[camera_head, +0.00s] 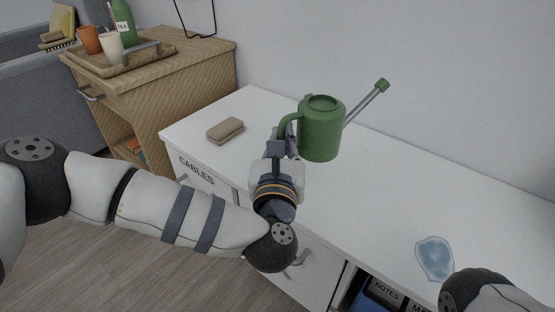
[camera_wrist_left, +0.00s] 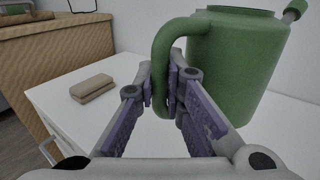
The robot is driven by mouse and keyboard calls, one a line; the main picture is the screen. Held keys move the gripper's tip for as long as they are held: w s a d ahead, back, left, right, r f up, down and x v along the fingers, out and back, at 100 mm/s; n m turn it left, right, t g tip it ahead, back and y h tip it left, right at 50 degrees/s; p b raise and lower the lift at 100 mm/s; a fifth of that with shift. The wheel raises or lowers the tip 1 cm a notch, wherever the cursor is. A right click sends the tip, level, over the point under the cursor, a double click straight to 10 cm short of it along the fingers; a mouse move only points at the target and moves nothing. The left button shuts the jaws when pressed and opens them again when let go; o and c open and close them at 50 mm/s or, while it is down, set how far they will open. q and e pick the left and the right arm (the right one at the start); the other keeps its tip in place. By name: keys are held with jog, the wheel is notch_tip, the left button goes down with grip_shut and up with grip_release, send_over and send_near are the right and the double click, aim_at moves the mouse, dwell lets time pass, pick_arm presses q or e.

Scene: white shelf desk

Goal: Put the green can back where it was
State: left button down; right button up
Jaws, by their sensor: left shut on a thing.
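The green can (camera_head: 320,132) is a watering can with a side handle and a long spout ending in a green rose. It is upright over the middle of the white desk (camera_head: 400,190); I cannot tell whether its base touches the top. My left gripper (camera_head: 284,138) is shut on its handle, on the can's left side. In the left wrist view, the purple-padded fingers (camera_wrist_left: 167,88) close around the handle (camera_wrist_left: 163,55), with the can body (camera_wrist_left: 235,65) just to the right. My right gripper is out of view; only part of my right arm shows at bottom right.
A brown block (camera_head: 225,130) lies on the desk's left part. A flat blue puddle-like patch (camera_head: 435,258) lies at the front right. A wooden cabinet (camera_head: 165,75) at back left bears a tray (camera_head: 128,66) with cups and a green bottle. The desk right of the can is mostly clear.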

pick_arm(q)
jog(key=w+a+f+b, duration=0.1)
jog(key=w+f, duration=0.1)
jog(key=w+a+f+b, duration=0.1)
jog(key=f, duration=0.1)
jog(key=w+f, duration=0.2)
jog(key=shift+w+a+f+b, duration=0.15)
jog(key=shift+w+a+b, duration=0.15)
jog(key=shift+a+b, duration=0.1)
jog(key=f, duration=0.1)
jog(key=f+b, duration=0.1)
jog(key=f, duration=0.1)
jog(key=shift+w+f+b, duration=0.2)
jog(key=shift+f+b, duration=0.1)
jog(key=shift+r, duration=0.2)
jog(key=shift+f, duration=0.15)
jog(key=c, duration=1.7)
grip_release()
jog(key=shift+f, duration=0.1)
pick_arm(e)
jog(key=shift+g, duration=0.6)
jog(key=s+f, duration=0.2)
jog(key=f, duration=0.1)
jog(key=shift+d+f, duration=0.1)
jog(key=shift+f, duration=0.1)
